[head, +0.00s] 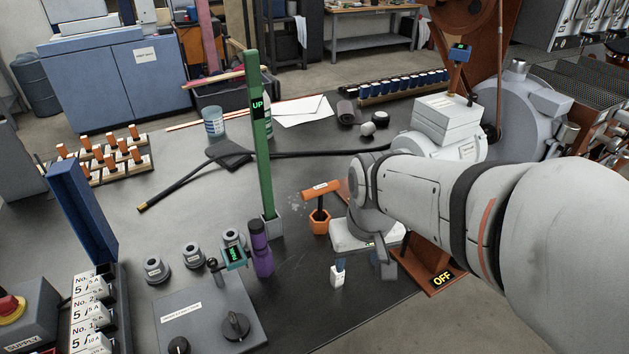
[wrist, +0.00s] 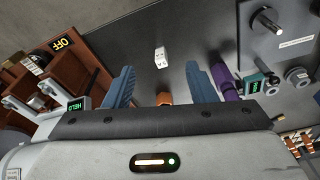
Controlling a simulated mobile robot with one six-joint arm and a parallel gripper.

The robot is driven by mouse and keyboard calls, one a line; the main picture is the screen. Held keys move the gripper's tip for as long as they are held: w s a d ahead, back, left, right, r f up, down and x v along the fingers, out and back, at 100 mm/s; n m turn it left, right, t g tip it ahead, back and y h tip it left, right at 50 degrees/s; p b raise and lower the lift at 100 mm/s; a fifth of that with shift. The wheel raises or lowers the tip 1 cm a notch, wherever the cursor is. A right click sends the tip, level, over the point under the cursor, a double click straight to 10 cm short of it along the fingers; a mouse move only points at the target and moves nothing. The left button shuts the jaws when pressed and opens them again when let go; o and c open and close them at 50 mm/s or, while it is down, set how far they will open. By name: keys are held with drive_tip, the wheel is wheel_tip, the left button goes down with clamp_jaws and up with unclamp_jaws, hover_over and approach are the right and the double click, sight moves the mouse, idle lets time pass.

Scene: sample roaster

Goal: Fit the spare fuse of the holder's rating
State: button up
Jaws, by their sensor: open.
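My gripper (head: 363,268) is open, with nothing between its fingers. In the wrist view its two blue fingers stand wide apart around a gap (wrist: 158,72). A small white block with dark print (head: 336,276), fuse-like, is on the dark bench below the gripper; in the wrist view the block (wrist: 161,58) lies beyond the fingertips, apart from both. Its print is too small to read. A brown unit marked OFF (head: 441,280) stands at the bench edge; the wrist view shows it (wrist: 62,45) at left, with pale parts inside and a small HELD display (wrist: 76,103).
A grey control box (head: 210,312), purple cylinder (head: 262,250), green UP post (head: 264,150) and orange-handled tool in an orange pot (head: 320,222) stand left of my gripper. Bare bench lies front centre.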

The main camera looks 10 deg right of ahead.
drive_tip(key=w+f+n+g, duration=0.1)
drive_tip(key=w+f, duration=0.4)
drive_tip(key=w, duration=0.2)
drive_tip(key=n, duration=0.2)
hover_over(337, 277)
drive_tip(key=w, duration=0.2)
drive_tip(key=shift+g, duration=0.4)
wheel_tip(337, 277, down, 8)
drive_tip(key=shift+w+f+p, duration=0.1)
drive_tip(key=shift+f+p, duration=0.05)
drive_tip(key=shift+p, duration=0.3)
drive_tip(key=shift+w+f, duration=0.1)
drive_tip(key=shift+f, duration=0.25)
drive_tip(key=f, duration=0.5)
drive_tip(key=s+f+b, duration=0.1)
drive_tip(key=f, duration=0.1)
drive_tip(key=shift+d+f, duration=0.3)
drive_tip(key=shift+c, duration=0.2)
clamp_jaws()
